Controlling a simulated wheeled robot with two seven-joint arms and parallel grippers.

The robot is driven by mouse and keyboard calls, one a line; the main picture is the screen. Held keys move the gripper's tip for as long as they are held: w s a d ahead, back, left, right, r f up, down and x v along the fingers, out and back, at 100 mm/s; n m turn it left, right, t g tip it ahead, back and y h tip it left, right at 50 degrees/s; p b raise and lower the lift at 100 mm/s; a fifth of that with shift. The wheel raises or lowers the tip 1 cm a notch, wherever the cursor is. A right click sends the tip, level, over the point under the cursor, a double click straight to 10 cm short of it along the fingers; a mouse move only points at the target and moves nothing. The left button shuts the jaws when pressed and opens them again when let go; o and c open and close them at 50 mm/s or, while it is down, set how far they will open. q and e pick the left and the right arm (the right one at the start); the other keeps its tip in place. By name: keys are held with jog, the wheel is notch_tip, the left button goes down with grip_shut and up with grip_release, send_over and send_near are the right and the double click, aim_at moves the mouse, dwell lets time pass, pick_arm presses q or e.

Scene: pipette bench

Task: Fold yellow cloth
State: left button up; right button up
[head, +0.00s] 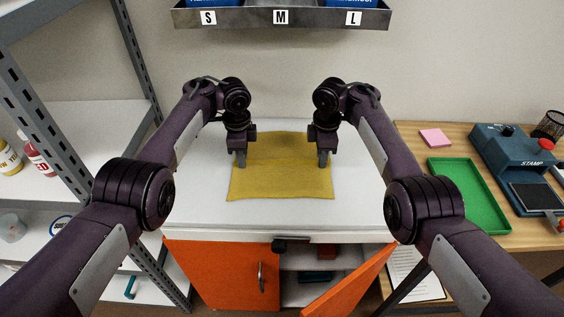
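The yellow cloth (281,182) lies on the white top of the cabinet in the middle of the head view. A faint crease or edge runs across it from side to side, level with my fingertips. I cannot tell whether this is a fold. My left gripper (240,161) points down at the cloth's left side, and my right gripper (323,160) points down at its right side. Both sets of fingertips are at or just above the cloth. Each gripper shows edge-on, so the gap between its fingers and any grip on the cloth are hidden.
The white worktop (280,218) is otherwise clear. Below it, an orange cabinet door (345,285) stands open at the right. A wooden table at the right holds a green tray (468,196), pink notes (435,138) and a stamp device (515,160). A metal shelf (75,110) stands at the left.

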pick_arm(q)
jog(key=shift+f, duration=0.1)
grip_shut()
pick_arm(e)
jog(key=shift+f, duration=0.15)
grip_shut()
